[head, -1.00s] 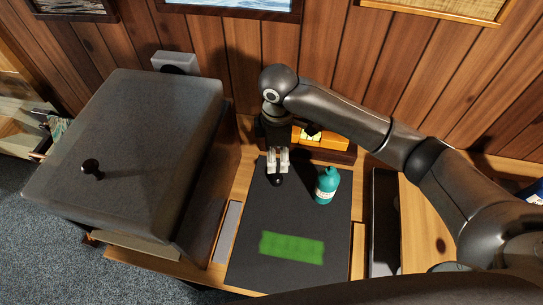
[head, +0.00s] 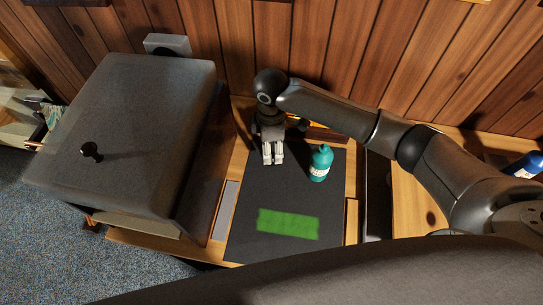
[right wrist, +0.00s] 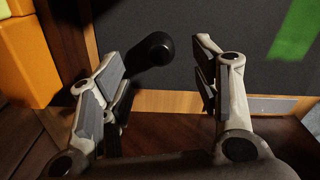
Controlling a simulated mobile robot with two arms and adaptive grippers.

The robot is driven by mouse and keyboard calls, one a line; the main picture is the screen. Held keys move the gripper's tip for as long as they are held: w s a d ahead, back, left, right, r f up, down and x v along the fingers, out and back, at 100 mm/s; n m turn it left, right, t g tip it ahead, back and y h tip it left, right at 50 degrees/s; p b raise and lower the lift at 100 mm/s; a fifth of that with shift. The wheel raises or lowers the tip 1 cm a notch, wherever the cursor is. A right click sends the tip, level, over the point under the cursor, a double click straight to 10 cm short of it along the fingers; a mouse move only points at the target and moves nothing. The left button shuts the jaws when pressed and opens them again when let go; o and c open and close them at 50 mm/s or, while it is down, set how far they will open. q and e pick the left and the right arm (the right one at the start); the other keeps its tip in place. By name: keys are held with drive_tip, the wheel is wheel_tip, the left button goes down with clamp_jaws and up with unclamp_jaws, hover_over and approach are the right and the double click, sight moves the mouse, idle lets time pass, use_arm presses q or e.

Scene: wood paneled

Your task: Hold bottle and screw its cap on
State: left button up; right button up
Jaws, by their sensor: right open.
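A teal bottle (head: 320,166) with a pale label stands upright on the dark mat (head: 240,213). My right gripper (head: 273,160) is to the left of the bottle, near the mat's back edge, and does not touch it. In the right wrist view the gripper (right wrist: 158,55) is open. A small black cylindrical piece (right wrist: 155,49), possibly the cap, shows between its fingers, nearer the left one; I cannot tell whether it touches. In the head view the gripper hides this piece. The bottle is outside the right wrist view. My left gripper is not in view.
A green patch (head: 288,223) lies on the mat's front half. A large grey box with a dark knob (head: 130,130) stands left. An orange block (right wrist: 28,55) is behind the gripper. A blue object (head: 524,166) is far right. The mat's middle is clear.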

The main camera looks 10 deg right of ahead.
drive_tip(key=shift+f, duration=0.1)
drive_tip(key=shift+f+p, duration=0.35)
drive_tip(key=shift+p, duration=0.1)
wheel_tip(320, 180, down, 3)
drive_tip(key=shift+f+p, duration=0.15)
drive_tip(key=shift+p, duration=0.45)
drive_tip(key=shift+f, duration=0.5)
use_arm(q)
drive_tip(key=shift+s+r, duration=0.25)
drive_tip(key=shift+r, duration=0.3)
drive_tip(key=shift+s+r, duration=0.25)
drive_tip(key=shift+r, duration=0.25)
use_arm(e)
drive_tip(key=shift+c, duration=0.4)
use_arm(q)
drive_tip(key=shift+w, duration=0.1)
use_arm(e)
drive_tip(key=c, duration=0.7)
